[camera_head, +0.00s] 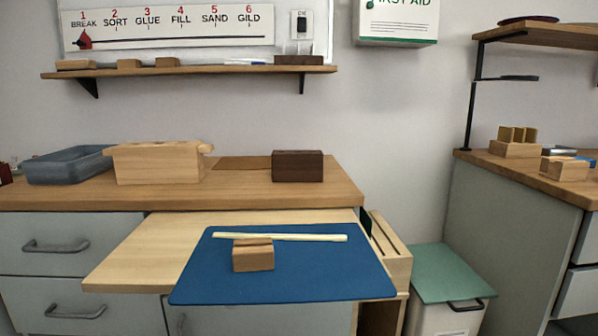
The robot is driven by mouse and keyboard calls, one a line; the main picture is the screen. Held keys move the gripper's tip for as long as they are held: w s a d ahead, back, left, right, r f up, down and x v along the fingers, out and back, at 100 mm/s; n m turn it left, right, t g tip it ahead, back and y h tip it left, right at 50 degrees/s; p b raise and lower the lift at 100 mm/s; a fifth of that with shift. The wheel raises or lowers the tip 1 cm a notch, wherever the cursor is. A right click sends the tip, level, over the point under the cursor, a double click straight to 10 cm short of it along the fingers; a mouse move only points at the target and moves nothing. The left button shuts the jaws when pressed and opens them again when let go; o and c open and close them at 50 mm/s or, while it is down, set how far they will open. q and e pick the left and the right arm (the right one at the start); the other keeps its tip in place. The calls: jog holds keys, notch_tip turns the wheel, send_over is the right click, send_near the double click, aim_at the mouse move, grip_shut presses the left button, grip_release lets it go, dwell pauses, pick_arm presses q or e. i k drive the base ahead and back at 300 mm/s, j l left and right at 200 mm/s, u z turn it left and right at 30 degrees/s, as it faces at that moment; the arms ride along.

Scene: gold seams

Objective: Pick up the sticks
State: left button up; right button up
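Pale, thin sticks (300,237) lie close together on the blue mat (330,280), pointing left to right near its back edge. I cannot tell how many there are. A small wooden block (253,258) with a groove along its top sits on the mat just in front of them, at their left half. I cannot tell whether the sticks touch the block. Neither of my grippers shows in the head view.
The mat lies on a light pull-out board (135,265). Behind it, the counter (240,197) holds a grey tray (66,168), a light wooden block (157,165) and a dark block (298,166). A green-lidded bin (450,272) stands right. The mat's front is clear.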

aim_at(297, 237)
jog(key=u, duration=0.2)
jog(key=i+l+u, duration=0.1)
jog(key=l+u, duration=0.25)
jog(key=i+l+u, duration=0.1)
jog(key=l+u, duration=0.15)
jog(key=u, duration=0.15)
jog(key=l+u, duration=0.35)
